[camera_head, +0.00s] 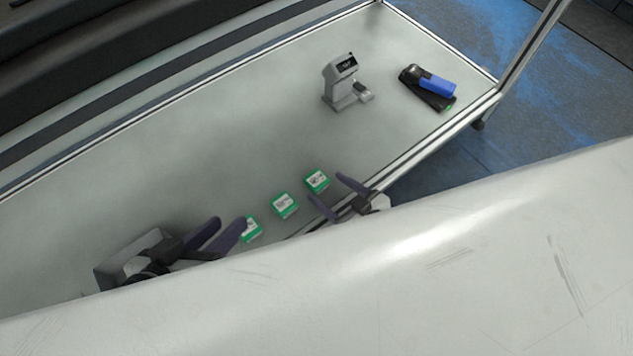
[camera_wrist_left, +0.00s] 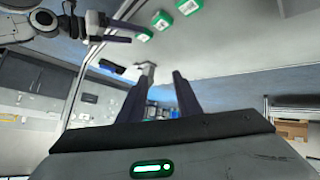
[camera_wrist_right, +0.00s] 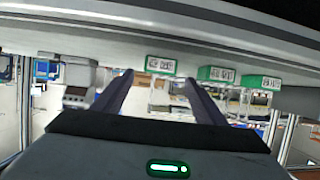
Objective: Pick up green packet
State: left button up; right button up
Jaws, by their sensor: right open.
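Three green packets with white labels lie in a slanted row on the table: a right one (camera_head: 317,180), a middle one (camera_head: 284,205) and a left one (camera_head: 250,229). They also show at the top of the left wrist view (camera_wrist_left: 162,20) and across the right wrist view (camera_wrist_right: 216,74). My right gripper (camera_head: 325,187) is open and empty, its fingertips beside the right packet. My left gripper (camera_head: 231,221) is open and empty, one finger partly covering the left packet. I cannot tell whether that finger touches it.
A grey scanner (camera_head: 342,84) stands at the back of the table (camera_head: 220,140). A black object with a blue one on it (camera_head: 428,86) lies near the right edge. A grey box (camera_head: 104,278) is at the left, partly behind my left gripper. The table's middle is clear.

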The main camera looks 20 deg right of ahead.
aim_at(321, 183)
jog(key=b+x, duration=0.1)
jog(key=x, duration=0.1)
jog(key=b+x, duration=0.1)
jog(key=x, duration=0.1)
jog(key=shift+s+d+f, duration=0.1)
jog(key=shift+f, duration=0.15)
pick_arm(q)
jog(key=shift+w+d+r+t+h, duration=0.1)
jog(key=shift+d+r+t+h, duration=0.1)
jog(key=shift+d+r+h, duration=0.25)
jog(key=shift+d+r+t+h, duration=0.15)
jog(key=shift+d+r+t, duration=0.05)
jog(key=shift+r, duration=0.4)
pick_arm(e)
jog(key=c, duration=1.2)
